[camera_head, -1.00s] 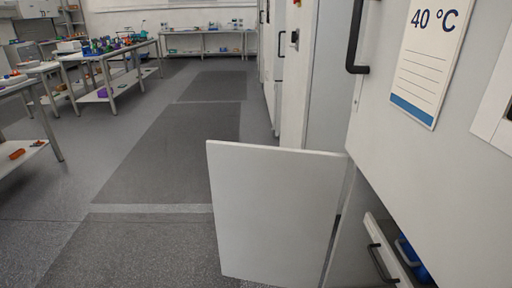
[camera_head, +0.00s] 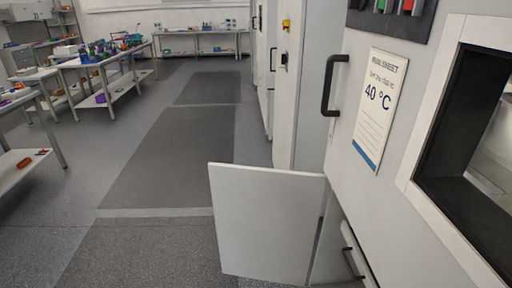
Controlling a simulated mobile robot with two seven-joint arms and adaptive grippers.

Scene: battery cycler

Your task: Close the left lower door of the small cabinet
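The lower door (camera_head: 266,222) is a plain light grey panel. It stands swung open to the left, out from the lower part of the cabinet (camera_head: 409,137), over the floor. Neither of my grippers shows in the head view.
A dark window (camera_head: 468,140) is at the right of the cabinet front. More tall cabinets (camera_head: 297,85) line the wall beyond. Work tables with small items (camera_head: 103,66) stand at the left. The grey floor (camera_head: 165,160) between is clear.

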